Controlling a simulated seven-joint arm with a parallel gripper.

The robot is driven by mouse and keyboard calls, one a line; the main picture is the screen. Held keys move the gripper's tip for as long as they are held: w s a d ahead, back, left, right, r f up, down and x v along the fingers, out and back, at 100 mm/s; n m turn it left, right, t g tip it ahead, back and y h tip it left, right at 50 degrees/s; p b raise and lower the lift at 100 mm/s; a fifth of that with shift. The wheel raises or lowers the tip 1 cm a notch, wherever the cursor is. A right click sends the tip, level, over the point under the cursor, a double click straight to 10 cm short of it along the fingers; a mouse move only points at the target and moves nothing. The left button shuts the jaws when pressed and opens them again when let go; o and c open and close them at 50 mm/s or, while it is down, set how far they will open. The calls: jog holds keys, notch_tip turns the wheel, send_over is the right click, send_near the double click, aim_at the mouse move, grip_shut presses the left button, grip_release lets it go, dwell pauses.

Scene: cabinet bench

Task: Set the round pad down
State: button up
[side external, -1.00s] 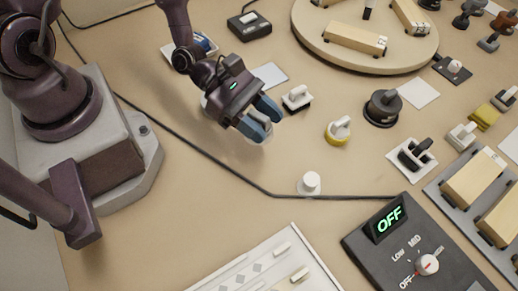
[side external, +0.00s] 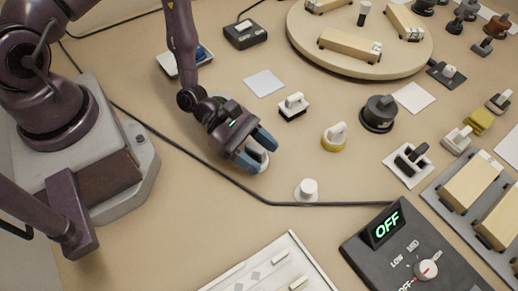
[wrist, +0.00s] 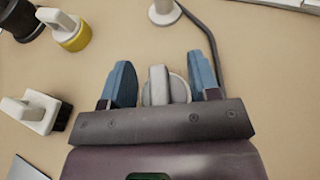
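The round pad (wrist: 180,91) is a pale disc with an upright grip bar. In the wrist view it sits between the two blue fingers of my gripper (wrist: 161,82), with a gap on each side of the bar. The gripper is open around it. In the side view my gripper (side external: 254,150) is low over the bench, and the pad (side external: 262,160) shows partly at the fingertips. The pad appears to rest on the bench; its underside is hidden.
A white knob (side external: 308,189) and a black cable (side external: 240,184) lie close to the gripper. A yellow-based knob (side external: 334,138) and a black-based white block (side external: 293,106) stand to the right. A control box reading OFF (side external: 388,224) is at the front.

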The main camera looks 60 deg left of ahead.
jog(key=shift+o, duration=0.9)
